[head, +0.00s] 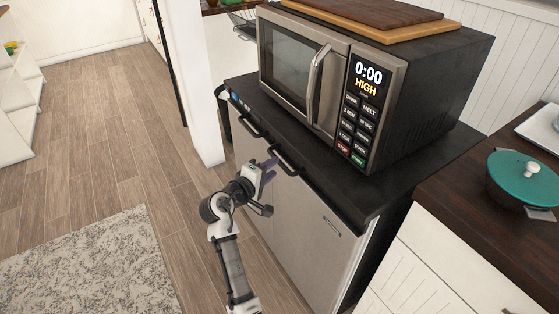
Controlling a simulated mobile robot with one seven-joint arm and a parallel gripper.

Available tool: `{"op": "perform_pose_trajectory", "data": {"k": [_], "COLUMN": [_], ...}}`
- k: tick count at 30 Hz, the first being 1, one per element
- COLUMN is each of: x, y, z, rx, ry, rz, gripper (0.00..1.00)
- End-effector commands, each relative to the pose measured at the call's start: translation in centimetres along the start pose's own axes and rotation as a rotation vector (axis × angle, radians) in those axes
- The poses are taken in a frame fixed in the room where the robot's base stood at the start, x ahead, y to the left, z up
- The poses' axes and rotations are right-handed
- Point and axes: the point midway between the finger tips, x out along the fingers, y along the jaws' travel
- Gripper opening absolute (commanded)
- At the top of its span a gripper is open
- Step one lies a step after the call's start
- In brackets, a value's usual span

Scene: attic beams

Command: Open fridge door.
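The fridge (310,225) is a low grey cabinet with a black top, standing under the microwave. Its front has two dark bar handles near the top edge, a left handle (248,127) and a right handle (284,161). The front panels look closed. My gripper (268,170) is in front of the fridge front, just below and left of the right handle. The fingertips are small and partly hidden by the white hand, so I cannot tell whether they are apart or touch the front. Nothing is visibly held.
A microwave (300,75) with wooden boards (375,12) on it sits on the fridge. A white post (195,80) stands behind left. White drawers with a dark counter (480,220) and a teal pot (525,180) are at right. The wood floor and rug (90,270) at left are clear.

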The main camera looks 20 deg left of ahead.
Motion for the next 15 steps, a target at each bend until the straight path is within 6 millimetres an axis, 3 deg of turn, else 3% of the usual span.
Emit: {"op": "perform_pose_trajectory", "data": {"k": [6, 15], "x": [3.6, 5.0], "y": [0.1, 0.0], "z": [-0.1, -0.1], "rx": [0.001, 0.002], "ry": [0.0, 0.002], "rz": [-0.001, 0.0], "gripper": [0.35, 0.35]}}
